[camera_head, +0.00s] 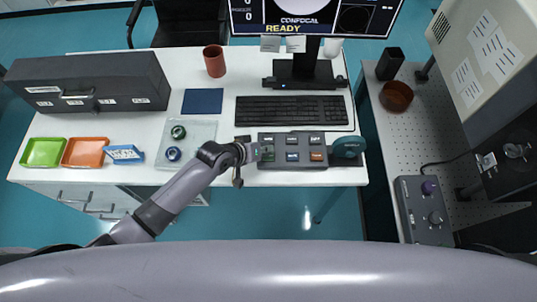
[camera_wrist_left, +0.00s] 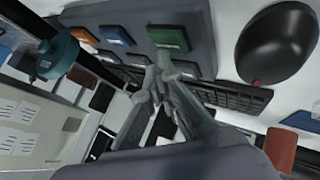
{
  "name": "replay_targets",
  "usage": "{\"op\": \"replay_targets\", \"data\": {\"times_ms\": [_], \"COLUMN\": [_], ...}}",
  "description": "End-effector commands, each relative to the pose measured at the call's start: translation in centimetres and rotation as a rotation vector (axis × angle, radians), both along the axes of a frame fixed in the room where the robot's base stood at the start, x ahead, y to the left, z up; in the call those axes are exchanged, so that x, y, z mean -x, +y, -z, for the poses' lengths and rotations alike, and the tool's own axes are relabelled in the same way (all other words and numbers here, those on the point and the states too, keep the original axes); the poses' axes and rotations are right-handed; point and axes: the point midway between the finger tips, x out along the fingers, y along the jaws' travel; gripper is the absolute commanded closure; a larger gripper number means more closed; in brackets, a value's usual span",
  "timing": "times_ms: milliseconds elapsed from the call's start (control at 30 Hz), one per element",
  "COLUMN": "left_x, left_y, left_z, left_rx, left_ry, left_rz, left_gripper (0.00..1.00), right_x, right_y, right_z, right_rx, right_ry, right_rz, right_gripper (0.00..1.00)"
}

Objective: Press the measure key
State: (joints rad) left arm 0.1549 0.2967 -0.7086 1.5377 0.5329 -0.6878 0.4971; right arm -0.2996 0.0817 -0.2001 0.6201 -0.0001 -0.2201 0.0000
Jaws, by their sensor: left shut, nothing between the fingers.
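A dark grey key panel (camera_head: 292,165) lies near the front edge of the white table. Its keys stand in two rows, and their labels are too small to read. A green key (camera_wrist_left: 167,38) sits at one end of the row, beside a blue key (camera_wrist_left: 115,35) and an orange key (camera_wrist_left: 84,35). I cannot tell which is the measure key. My left gripper (camera_head: 257,152) is shut and empty at the panel's left end. In the left wrist view its fingertips (camera_wrist_left: 160,62) are close to the green key; contact is unclear. My right gripper is out of view.
A black keyboard (camera_head: 292,111) lies behind the panel, and a teal round device (camera_head: 348,148) stands at its right end. A dark rounded object (camera_wrist_left: 278,45) is close to the panel in the wrist view. A clear tray (camera_head: 187,134) with two rings lies left.

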Motion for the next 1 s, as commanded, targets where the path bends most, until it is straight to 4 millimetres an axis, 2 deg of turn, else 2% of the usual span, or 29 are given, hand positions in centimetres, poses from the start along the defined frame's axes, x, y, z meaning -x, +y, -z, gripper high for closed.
{"op": "replay_targets", "data": {"times_ms": [1000], "left_x": [0.01], "left_y": [0.00], "left_z": [0.89], "left_rx": [0.001], "left_ry": [0.001], "left_rz": [-0.001], "left_gripper": [1.00], "right_x": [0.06], "right_y": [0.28], "right_z": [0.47], "right_rx": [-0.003], "right_ry": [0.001], "right_rz": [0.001], "right_gripper": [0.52]}}
